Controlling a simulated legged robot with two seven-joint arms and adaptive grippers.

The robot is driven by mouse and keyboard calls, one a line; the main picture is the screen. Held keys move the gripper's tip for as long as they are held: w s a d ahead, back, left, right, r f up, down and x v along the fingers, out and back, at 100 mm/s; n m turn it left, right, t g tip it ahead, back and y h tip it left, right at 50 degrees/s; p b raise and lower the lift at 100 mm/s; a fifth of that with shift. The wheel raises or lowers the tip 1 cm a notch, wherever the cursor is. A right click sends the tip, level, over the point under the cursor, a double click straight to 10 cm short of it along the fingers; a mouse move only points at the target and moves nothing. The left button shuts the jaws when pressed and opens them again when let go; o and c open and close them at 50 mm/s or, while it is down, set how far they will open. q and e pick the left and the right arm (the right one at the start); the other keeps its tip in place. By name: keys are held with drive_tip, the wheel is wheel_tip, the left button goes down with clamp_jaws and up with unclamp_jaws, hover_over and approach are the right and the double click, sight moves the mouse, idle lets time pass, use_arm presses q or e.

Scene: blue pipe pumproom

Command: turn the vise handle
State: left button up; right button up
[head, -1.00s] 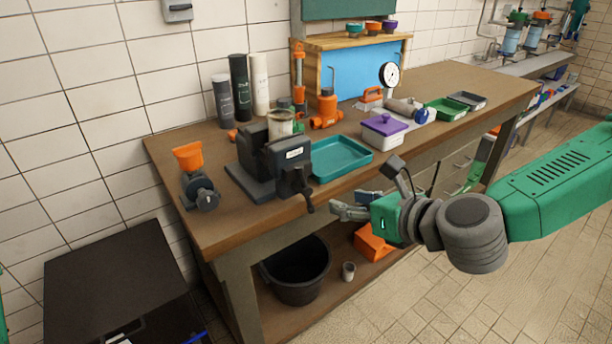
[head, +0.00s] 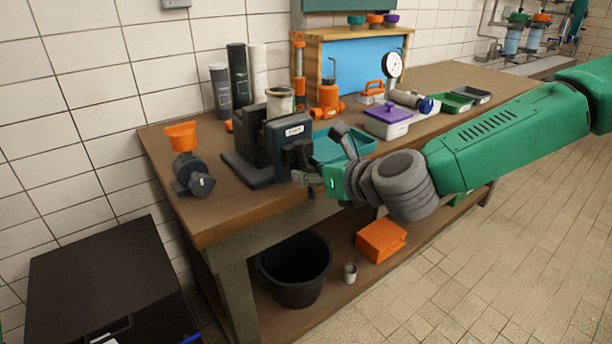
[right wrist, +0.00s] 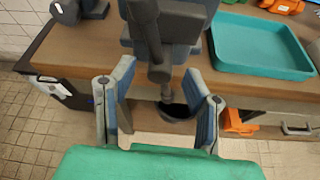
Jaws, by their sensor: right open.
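The dark grey vise (head: 278,145) stands on the wooden workbench near its front left edge, with a pale cylinder in its jaws. In the right wrist view the vise (right wrist: 185,22) fills the top middle, and its dark handle (right wrist: 160,70) hangs down from the screw end. My right gripper (head: 305,178) is at the vise's front right in the head view. In the right wrist view my right gripper (right wrist: 163,95) is open, with one finger on each side of the handle's lower end. I cannot tell whether a finger touches it. In the head view the gripper hides the handle.
A teal tray (head: 350,150) lies right of the vise, close to my arm. An orange-topped grey device (head: 190,170) stands to the left. A purple-lidded box (head: 388,122) is further right. A black bucket (head: 297,270) and orange box (head: 381,240) sit on the lower shelf.

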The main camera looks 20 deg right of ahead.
drive_tip(key=shift+x, duration=1.15)
clamp_jaws()
drive_tip(key=shift+d+f+m+y+b, duration=0.15)
drive_tip(key=shift+m+y+b, duration=0.35)
drive_tip(key=shift+b, duration=0.5)
drive_tip(key=shift+m+b, duration=0.4)
